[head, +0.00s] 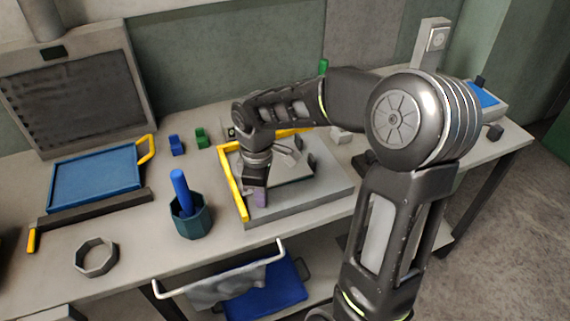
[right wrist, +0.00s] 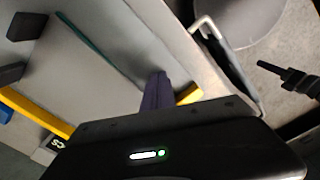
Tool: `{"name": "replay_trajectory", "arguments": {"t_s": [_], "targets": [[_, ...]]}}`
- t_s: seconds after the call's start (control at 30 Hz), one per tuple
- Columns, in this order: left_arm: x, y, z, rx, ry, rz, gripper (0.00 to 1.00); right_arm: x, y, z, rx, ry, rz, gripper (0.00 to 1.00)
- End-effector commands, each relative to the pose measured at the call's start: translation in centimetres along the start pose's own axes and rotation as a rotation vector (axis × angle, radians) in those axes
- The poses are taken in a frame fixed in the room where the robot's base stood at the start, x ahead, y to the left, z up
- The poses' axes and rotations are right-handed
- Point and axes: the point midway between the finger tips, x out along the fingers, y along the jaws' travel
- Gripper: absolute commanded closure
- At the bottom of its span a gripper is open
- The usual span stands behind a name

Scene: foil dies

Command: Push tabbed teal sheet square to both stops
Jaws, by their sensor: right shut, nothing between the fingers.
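A pale sheet lies on a raised grey plate (head: 328,190); its face is mostly hidden under my right arm in the head view. A thin teal line (right wrist: 95,45) in the right wrist view looks like its edge; I cannot make out the tab. One yellow stop (head: 237,190) runs along the plate's left side and another yellow stop (head: 290,132) along its back. My right gripper (head: 257,199) points down with purple fingers shut and empty, low over the plate just right of the left stop. A purple finger (right wrist: 157,92) shows in the right wrist view. My left gripper is out of view.
A teal cup (head: 194,222) with a blue handle stands left of the plate. A white rail (head: 220,272) with cloth is at the front edge.

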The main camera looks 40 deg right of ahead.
Motion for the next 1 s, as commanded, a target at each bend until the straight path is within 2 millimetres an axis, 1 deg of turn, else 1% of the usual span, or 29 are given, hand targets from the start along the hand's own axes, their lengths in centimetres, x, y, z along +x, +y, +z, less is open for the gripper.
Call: {"name": "replay_trajectory", "arguments": {"t_s": [0.6,1.0], "targets": [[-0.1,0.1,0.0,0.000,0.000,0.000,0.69,-0.1,0.0,0.0,0.000,0.000,0.000,1.00],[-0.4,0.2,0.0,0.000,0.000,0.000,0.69,-0.1,1.1,-0.6,0.000,0.001,0.000,1.00]]}}
